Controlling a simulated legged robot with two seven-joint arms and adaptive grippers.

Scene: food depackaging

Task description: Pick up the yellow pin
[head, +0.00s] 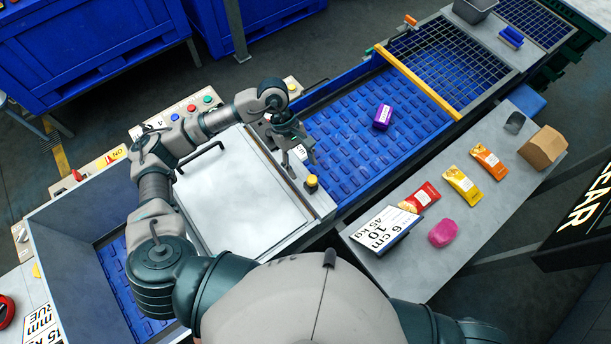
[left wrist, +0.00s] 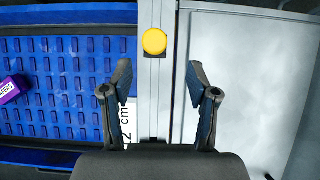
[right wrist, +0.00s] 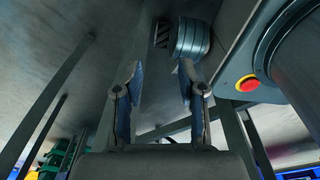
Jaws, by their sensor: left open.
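The yellow pin (head: 312,181) has a round yellow top and stands on the grey metal strip beside the white lid. In the left wrist view the yellow pin (left wrist: 154,41) shows from above, ahead of the fingertips and roughly between their lines. My left gripper (head: 300,160) is open and empty, close to the pin and apart from it; its two spread fingers also show in the left wrist view (left wrist: 160,75). My right gripper (right wrist: 160,75) is open and empty, seen only in the right wrist view, away from the pin.
A blue conveyor (head: 365,125) with a purple package (head: 383,117) lies beyond the strip. The white lid (head: 235,195) is on the other side. A grey side table (head: 465,225) holds several food packets and a pink item (head: 443,232). A red button (right wrist: 247,83) is near my right gripper.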

